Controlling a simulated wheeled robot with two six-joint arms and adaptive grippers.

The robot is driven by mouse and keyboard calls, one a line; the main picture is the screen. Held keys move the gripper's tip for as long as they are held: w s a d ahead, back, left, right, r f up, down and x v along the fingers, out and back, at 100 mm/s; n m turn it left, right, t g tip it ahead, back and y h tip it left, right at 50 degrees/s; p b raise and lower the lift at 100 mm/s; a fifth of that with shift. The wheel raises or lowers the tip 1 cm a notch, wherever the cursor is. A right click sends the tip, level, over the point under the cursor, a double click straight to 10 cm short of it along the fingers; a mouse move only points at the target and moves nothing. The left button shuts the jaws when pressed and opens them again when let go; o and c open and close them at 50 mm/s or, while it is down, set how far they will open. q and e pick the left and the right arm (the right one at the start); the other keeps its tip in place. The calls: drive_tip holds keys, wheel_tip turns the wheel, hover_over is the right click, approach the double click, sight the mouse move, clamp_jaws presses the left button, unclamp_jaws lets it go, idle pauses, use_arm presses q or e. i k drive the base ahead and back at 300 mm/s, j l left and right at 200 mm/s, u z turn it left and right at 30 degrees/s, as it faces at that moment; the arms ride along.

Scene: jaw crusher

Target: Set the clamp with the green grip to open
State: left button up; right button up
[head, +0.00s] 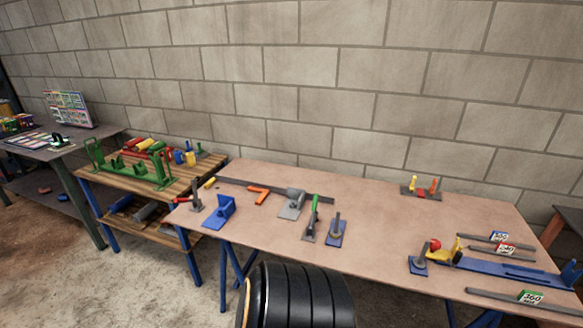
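The clamp with the green grip (315,204) stands on the brown work table, a little left of the table's middle in the head view. Its green grip is at the top of a grey lever that points up and leans slightly right. Its grey base (308,236) lies flat on the table. The clamp is small in the picture, so I cannot tell how its jaw stands. Neither of my grippers shows in this view, and nothing is seen touching the clamp.
A grey vise-like block (291,204) stands close left of the clamp, and a blue-based tool (336,234) close right. An orange-handled piece (258,193), a blue block (219,210) and a red-gripped tool (190,202) are farther left.

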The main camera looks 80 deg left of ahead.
sight(315, 219)
drive_tip(key=u, duration=3.05)
